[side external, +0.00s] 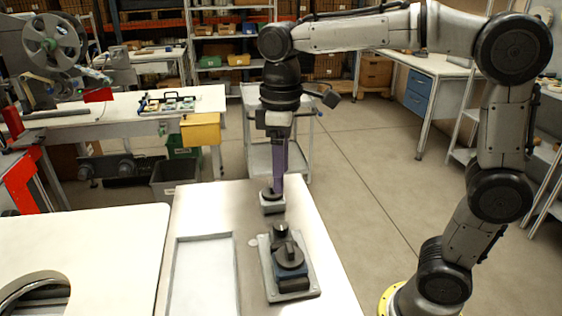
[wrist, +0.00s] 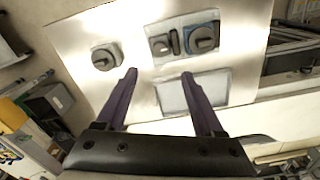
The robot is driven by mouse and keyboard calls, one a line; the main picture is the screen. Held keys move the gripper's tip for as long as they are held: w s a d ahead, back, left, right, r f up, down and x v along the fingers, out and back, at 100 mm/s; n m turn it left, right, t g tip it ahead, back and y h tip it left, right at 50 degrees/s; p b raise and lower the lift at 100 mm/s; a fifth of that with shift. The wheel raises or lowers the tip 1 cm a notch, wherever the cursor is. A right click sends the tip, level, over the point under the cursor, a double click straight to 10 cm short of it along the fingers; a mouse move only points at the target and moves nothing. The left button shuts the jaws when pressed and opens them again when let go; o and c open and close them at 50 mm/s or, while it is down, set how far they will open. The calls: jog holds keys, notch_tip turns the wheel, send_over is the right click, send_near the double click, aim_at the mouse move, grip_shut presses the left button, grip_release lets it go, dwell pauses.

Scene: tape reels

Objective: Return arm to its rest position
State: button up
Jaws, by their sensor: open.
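My gripper (side external: 279,188) points down over the far end of the white table (side external: 205,205), with its purple fingers close to a small black reel on a pale square base (side external: 272,208). In the wrist view the fingers (wrist: 159,74) are spread with nothing between them. The same reel (wrist: 105,57) lies beyond the left fingertip, apart from it in the picture. In the side view I cannot tell whether the fingers touch the reel. A grey tray (side external: 312,284) holds dark reels (side external: 289,255); it also shows in the wrist view (wrist: 216,29).
An empty shallow tray (side external: 205,275) lies on the table's left part. A white surface (side external: 85,250) with a metal ring (side external: 35,292) adjoins at left. A cart (side external: 262,160) stands behind the table. Open floor (side external: 375,190) lies to the right.

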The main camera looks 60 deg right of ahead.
jog(key=shift+r, duration=0.7)
jog(key=s+d+r+m+t, duration=0.2)
jog(key=s+d+t, duration=0.1)
jog(key=s, duration=0.7)
jog(key=s+d+f+m+t, duration=0.1)
jog(key=s+f+m+t, duration=0.1)
jog(key=f, duration=0.6)
jog(key=shift+s+d+f+m+t, duration=0.25)
jog(key=shift+s+m, duration=0.45)
jog(key=shift+s, duration=0.7)
